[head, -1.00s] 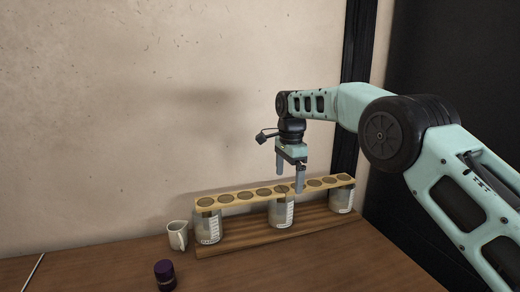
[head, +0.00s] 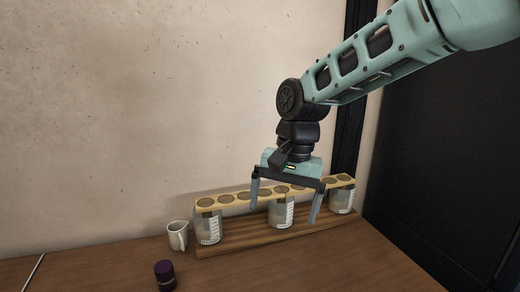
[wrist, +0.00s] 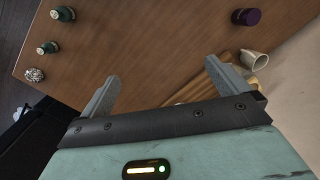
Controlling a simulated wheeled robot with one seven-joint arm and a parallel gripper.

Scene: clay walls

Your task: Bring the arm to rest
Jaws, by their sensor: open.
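My gripper (head: 285,207) is open and empty in the head view, with its two fingers spread wide. It hangs in front of a wooden rack board with round holes (head: 228,199) and partly covers it. My arm comes in from the upper right and bends down at the wrist. I cannot tell how far the fingertips are from the rack.
Glass jars with labels (head: 208,228) stand under the rack board on a slatted wooden base (head: 245,237). A white jug (head: 178,235) and a dark purple-capped bottle (head: 165,275) stand left of it. Small green-capped bottles (wrist: 62,14) show in the wrist view. The front table is clear.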

